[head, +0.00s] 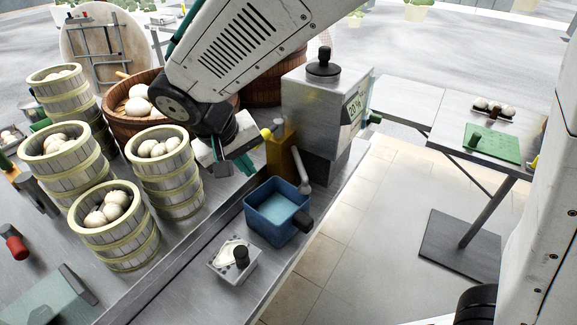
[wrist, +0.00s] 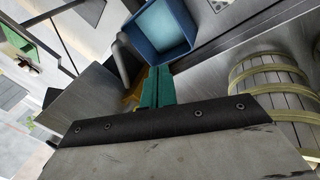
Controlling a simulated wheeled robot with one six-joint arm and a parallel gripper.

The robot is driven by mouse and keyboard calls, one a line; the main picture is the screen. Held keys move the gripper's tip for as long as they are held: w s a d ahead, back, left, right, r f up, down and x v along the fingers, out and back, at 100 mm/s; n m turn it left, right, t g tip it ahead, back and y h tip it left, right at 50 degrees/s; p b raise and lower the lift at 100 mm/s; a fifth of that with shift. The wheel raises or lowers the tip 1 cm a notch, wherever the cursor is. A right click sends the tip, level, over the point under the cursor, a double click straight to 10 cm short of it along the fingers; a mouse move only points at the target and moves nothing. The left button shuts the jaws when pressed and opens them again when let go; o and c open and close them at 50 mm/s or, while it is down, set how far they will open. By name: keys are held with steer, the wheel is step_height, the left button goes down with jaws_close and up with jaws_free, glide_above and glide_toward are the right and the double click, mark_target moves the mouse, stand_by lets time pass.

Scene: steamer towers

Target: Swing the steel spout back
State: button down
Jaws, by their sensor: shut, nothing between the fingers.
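The steel spout (head: 304,176) is a pale grey tube with a rounded end. It slants down in front of the dark lower part of the steel urn (head: 318,112), just above the rim of a blue square pot (head: 262,217). My gripper (head: 246,164) is left of the spout and the mustard-coloured block (head: 281,152), apart from the spout. Its green fingers (wrist: 155,88) are together and empty in the wrist view, pointing toward the blue pot (wrist: 160,28).
Several bamboo steamer stacks (head: 165,175) with white buns stand on the counter to the left. A small white tray with a black knob (head: 236,258) sits in front of the pot. A side table (head: 470,145) stands at the right. The tiled floor between is clear.

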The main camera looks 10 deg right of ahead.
mark_target(300, 165)
steer(key=w+d+f+m+t+h, duration=0.1)
steer(key=w+d+f+m+t, duration=0.1)
steer(key=w+d+f, duration=0.4)
steer(key=shift+w+d+f+m, duration=0.3)
steer(key=shift+d+f+m, duration=0.5)
steer(key=shift+d, duration=0.85)
steer(key=shift+s+r, duration=0.1)
steer(key=shift+r, duration=0.05)
